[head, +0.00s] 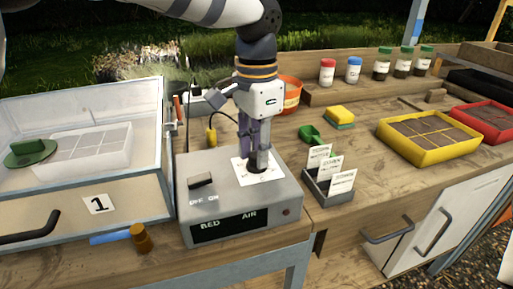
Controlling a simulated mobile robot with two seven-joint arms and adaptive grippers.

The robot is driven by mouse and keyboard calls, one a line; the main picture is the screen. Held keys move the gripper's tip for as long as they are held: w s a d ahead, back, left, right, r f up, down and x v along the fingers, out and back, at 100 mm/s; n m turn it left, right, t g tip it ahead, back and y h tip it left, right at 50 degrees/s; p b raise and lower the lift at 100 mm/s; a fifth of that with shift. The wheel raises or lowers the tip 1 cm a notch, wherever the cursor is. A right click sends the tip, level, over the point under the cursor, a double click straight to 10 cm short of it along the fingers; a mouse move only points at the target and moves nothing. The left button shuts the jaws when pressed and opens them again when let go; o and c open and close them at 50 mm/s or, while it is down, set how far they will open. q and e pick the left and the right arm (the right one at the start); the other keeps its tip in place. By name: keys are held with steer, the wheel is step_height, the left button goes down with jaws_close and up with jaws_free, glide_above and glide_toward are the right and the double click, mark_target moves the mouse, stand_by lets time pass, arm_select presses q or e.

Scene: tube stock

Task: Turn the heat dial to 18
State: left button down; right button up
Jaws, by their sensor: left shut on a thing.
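The grey control box (232,212) stands on the wooden bench, with a black display reading "BED" and "AIR" on its front. A dark switch (201,182) sits on its top at the left. The heat dial (254,168) is a dark knob on a white scale card (270,172) on top of the box, mostly hidden by my fingers. My left gripper (254,161) points straight down and is shut on the dial. The scale's numbers and the dial's pointer are too small or covered to read. My right gripper is not in view.
A glazed propagator case (168,140) marked 1 stands close at the left. A card holder (322,191) and green scoop (309,134) are at the right. Yellow (440,152) and red (499,126) trays lie farther right. An orange pot (291,92) stands behind the gripper.

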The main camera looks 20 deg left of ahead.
arm_select(q)
steer(key=shift+n, duration=0.4)
steer(key=c, duration=1.3)
jaws_free()
steer(key=shift+r, duration=0.1)
step_height(320, 180, up, 12)
